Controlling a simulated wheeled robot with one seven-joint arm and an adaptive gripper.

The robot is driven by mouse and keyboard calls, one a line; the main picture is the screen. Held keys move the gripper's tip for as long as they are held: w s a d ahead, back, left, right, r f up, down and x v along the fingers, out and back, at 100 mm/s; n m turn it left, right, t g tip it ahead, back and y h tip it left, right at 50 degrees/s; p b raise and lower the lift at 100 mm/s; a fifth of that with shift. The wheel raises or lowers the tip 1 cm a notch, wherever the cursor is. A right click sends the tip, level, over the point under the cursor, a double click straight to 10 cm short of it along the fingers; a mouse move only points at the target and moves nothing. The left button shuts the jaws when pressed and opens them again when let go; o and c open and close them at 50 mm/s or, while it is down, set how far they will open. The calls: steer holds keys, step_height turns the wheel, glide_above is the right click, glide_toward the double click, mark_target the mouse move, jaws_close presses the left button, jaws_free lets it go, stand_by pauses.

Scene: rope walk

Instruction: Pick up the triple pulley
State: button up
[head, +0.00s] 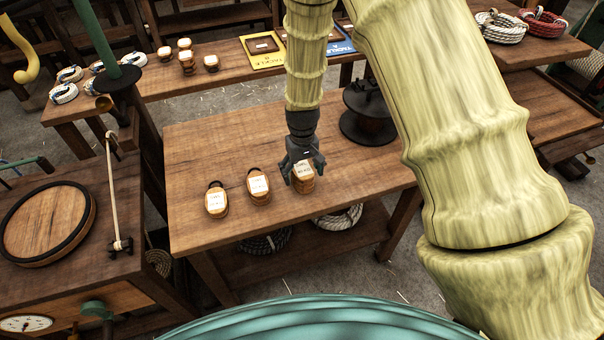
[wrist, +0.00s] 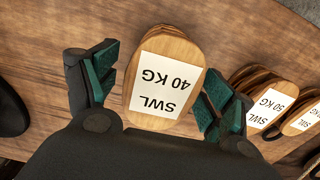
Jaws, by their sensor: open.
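Three wooden pulley blocks with white labels stand in a row on the middle table. The right one (head: 305,184) is partly hidden by my gripper (head: 302,168). In the wrist view this block (wrist: 146,112) reads "SWL 40 KG" and lies between my two open green-padded fingers (wrist: 160,90), with a gap on each side. The middle block (head: 258,186) and the left block (head: 216,200) stand apart from my gripper. In the wrist view the neighbouring block (wrist: 268,103) reads "SWL 30 KG". I cannot count the sheaves on any block.
A dark round stand (head: 368,118) is on the table behind and right of my gripper. The table (head: 215,145) is bare to the back left. Coiled ropes (head: 340,216) lie on the shelf below. Another bench (head: 140,112) behind carries rope coils, small blocks and signs.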

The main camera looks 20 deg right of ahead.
mark_target(302, 166)
steer(key=c, duration=1.5)
steer(key=shift+r, duration=0.2)
steer(key=shift+r+b, duration=0.35)
steer(key=shift+r, duration=0.2)
steer(key=shift+r+b, duration=0.35)
steer(key=shift+r, duration=0.6)
steer(key=s+a+b, duration=0.1)
steer(key=s+a, duration=0.1)
steer(key=s, duration=0.3)
steer(key=s+a+r+b, duration=0.1)
steer(key=s+a, duration=0.1)
steer(key=s, duration=0.3)
steer(key=s+a+b, duration=0.1)
steer(key=s+a, duration=0.1)
steer(key=s, duration=0.2)
steer(key=shift+s+a+r, duration=0.1)
steer(key=shift+s+r, duration=0.3)
